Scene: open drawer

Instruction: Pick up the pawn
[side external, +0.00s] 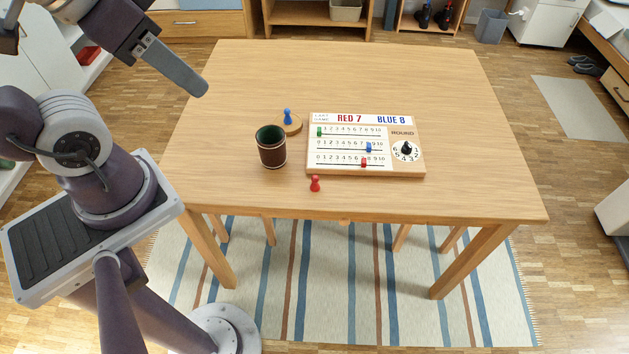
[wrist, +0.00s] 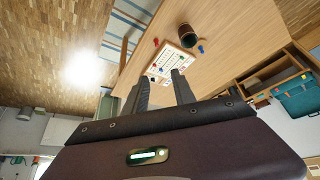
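Two pawns stand on the wooden table. A red pawn (side external: 315,184) stands upright near the front edge, below the scoreboard's left corner; it also shows in the wrist view (wrist: 156,41). My gripper (side external: 203,90) is raised at the upper left, well apart from both pawns. In the wrist view its two fingers (wrist: 160,76) are spread with nothing between them.
A dark cup (side external: 272,152) with a green inside stands between the pawns, left of the scoreboard (side external: 415,160). The scoreboard carries green, blue and red markers and a round dial. The table's (side external: 480,150) right side and back are clear.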

